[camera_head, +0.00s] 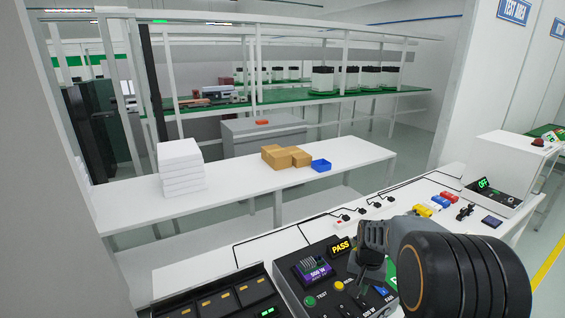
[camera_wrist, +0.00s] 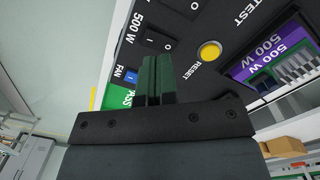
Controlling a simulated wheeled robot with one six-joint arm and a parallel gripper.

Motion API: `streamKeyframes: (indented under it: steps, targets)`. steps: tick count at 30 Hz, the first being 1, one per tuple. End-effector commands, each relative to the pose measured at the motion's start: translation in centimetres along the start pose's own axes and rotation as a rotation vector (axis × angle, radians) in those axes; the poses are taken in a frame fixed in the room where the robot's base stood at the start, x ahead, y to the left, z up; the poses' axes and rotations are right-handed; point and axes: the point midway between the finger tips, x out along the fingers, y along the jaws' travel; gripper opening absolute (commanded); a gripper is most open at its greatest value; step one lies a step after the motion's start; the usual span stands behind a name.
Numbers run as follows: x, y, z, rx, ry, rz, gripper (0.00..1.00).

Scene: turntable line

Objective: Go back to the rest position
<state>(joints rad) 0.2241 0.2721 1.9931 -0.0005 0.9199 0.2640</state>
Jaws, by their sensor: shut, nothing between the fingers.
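My gripper (camera_wrist: 159,82) is shut and empty, its dark green fingers together in the wrist view. It is over the black test panel (camera_wrist: 205,30), close to the switches and the green PASS label; I cannot tell whether it touches. In the head view my gripper (camera_head: 368,285) is partly hidden behind my arm, above the right part of the test panel (camera_head: 318,285). The panel carries a yellow RESET button (camera_wrist: 209,51), a green TEST button (camera_head: 310,301), a purple 500 W module (camera_head: 311,268) and a lit PASS display (camera_head: 341,247).
The white bench (camera_head: 215,262) also holds a power strip (camera_head: 361,211), coloured blocks (camera_head: 437,203) and a box reading OFF (camera_head: 487,186). Behind it, another table (camera_head: 235,186) carries white stacked boxes (camera_head: 180,167), cardboard boxes (camera_head: 285,156) and a blue bin (camera_head: 321,165).

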Motion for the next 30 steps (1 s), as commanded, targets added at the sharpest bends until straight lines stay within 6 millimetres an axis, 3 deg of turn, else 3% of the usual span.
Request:
streamKeyframes:
  steps: [9, 15, 21, 30]
  targets:
    - [-5.6, -0.3, 9.6, -0.307, 0.136, -0.022, 0.0]
    - [-8.2, -0.5, 14.4, -0.425, 0.263, -0.046, 0.0]
    - [-10.0, -0.8, 16.6, -0.468, 0.362, -0.073, 0.0]
    - [-11.2, -1.0, 16.9, -0.489, 0.407, -0.087, 0.0]
